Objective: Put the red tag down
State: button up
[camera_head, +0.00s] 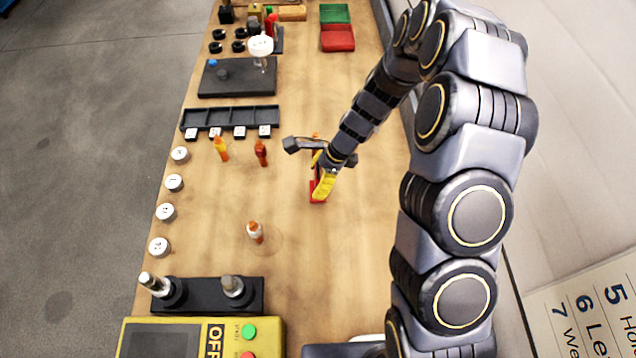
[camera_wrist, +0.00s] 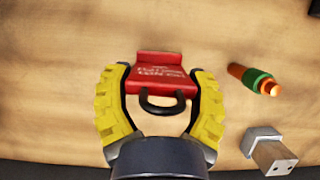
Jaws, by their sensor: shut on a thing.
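The red tag (camera_wrist: 158,75) has faint lettering on its face and a dark loop at its near side. In the wrist view it sits between the two yellow fingers of my gripper (camera_wrist: 160,88), which are shut on it. In the head view my gripper (camera_head: 325,183) is low over the middle of the wooden table (camera_head: 350,265), and the red of the tag (camera_head: 317,193) shows beside the yellow fingers. I cannot tell whether the tag touches the tabletop.
A grey-headed tool (camera_head: 292,145) lies just behind my gripper. Orange-and-white pieces (camera_head: 255,232) and orange-red ones (camera_head: 260,153) stand to the left. White round discs (camera_head: 180,154) line the left edge. A black slotted rack (camera_head: 230,117) lies further back. The table's front right is clear.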

jog(key=shift+f, duration=1.2)
jog(key=shift+f, duration=0.1)
jog(key=o, duration=1.2)
jog(key=v, duration=1.2)
